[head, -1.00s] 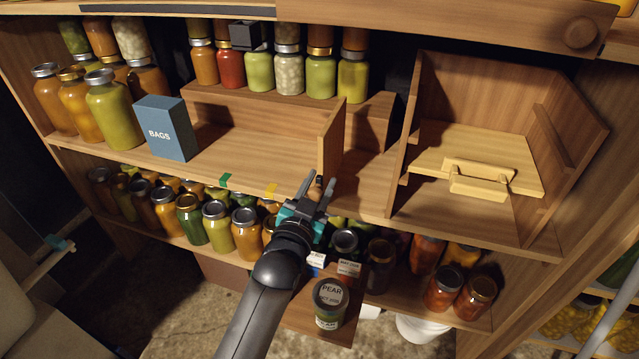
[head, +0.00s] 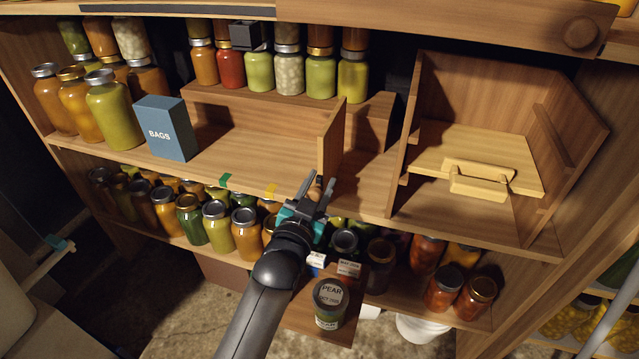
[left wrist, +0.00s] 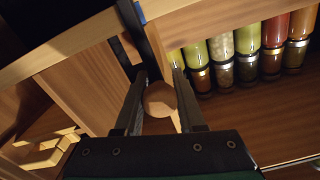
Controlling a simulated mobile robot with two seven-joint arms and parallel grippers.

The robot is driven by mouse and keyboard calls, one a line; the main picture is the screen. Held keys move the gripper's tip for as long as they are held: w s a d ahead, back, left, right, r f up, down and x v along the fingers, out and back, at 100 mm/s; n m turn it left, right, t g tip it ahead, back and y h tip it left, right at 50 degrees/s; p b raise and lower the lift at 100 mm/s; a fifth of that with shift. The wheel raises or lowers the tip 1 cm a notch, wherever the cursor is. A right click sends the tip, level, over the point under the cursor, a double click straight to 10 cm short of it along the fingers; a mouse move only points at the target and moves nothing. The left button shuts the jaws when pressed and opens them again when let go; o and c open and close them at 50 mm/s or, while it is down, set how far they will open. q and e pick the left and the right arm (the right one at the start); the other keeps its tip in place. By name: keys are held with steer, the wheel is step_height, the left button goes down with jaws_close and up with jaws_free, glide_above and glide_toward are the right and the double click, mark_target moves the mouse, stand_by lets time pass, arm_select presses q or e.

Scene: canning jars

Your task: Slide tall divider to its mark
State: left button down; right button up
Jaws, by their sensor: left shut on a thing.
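The tall divider (head: 331,142) is an upright wooden panel on the upper shelf, right of the middle. A round wooden knob (left wrist: 160,99) is at its front. My left gripper (head: 318,190) reaches up to the divider's lower front, and its fingers (left wrist: 162,92) are shut on the knob. A green tape mark (head: 225,180) and a yellow tape mark (head: 271,190) are on the shelf's front edge, both left of the divider. My right gripper is not in view.
A blue BAGS box (head: 165,128) stands on the shelf at the left. Jars stand on a riser (head: 225,97) behind. A wooden compartment (head: 402,160) with a handled yellow board (head: 435,150) is at the right. The shelf between box and divider is clear. Jars crowd the shelf below.

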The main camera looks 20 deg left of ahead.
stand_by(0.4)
arm_select(q)
steer(key=shift+a, duration=0.25)
steer(key=a+p, duration=0.2)
steer(key=a, duration=2.1)
steer(key=shift+w+a, duration=0.3)
steer(key=shift+w, duration=0.1)
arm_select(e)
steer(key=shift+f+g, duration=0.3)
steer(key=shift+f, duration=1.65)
arm_select(q)
steer(key=c, duration=0.5)
jaws_free()
